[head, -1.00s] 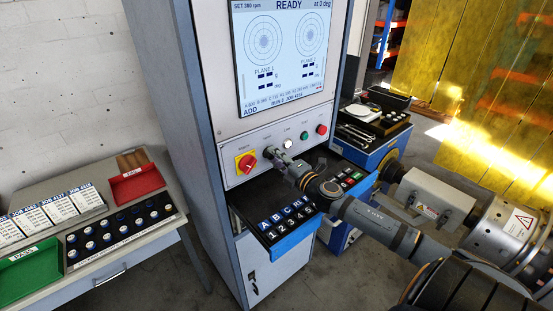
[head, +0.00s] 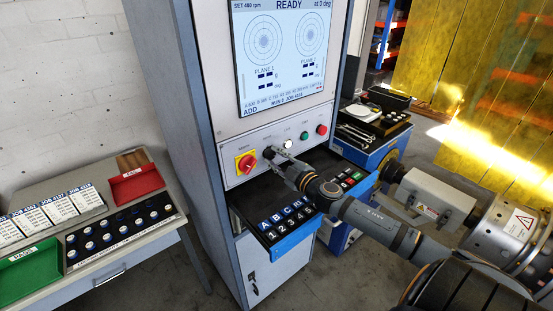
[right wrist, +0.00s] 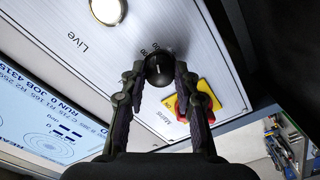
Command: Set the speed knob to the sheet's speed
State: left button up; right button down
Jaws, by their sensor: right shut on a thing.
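The black speed knob (right wrist: 159,66) sits on the grey control panel (right wrist: 185,35). The fingers of my right gripper (right wrist: 158,76) are shut on it from both sides. In the head view my right gripper (head: 274,153) reaches the panel, and the knob is mostly hidden behind its fingers. The screen (head: 284,58) above reads READY and a set speed that looks like 460 or 480 rpm. Several white job sheets (head: 50,212) stand on the side table; their headings show job numbers, but their speeds are too small to read. My left gripper is not in view.
The red and yellow main switch (head: 246,163) is just left of the knob; white, green (head: 304,135) and red (head: 321,129) round controls sit to the right. A keyboard drawer (head: 290,235) juts out below my right arm. A tool cart (head: 372,135) stands right of the cabinet.

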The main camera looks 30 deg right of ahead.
aim_at(268, 128)
jog(key=shift+r+m, duration=0.3)
jog(key=c, duration=1.4)
grip_release()
jog(key=o, duration=0.4)
jog(key=shift+w+a+f, duration=0.1)
jog(key=shift+w+f, duration=0.1)
jog(key=shift+f, duration=0.05)
jog(key=shift+s+r, duration=0.1)
jog(key=shift+r, duration=0.1)
notch_tip(268, 128, up, 8)
jog(key=shift+f, duration=0.1)
jog(key=shift+r, duration=0.9)
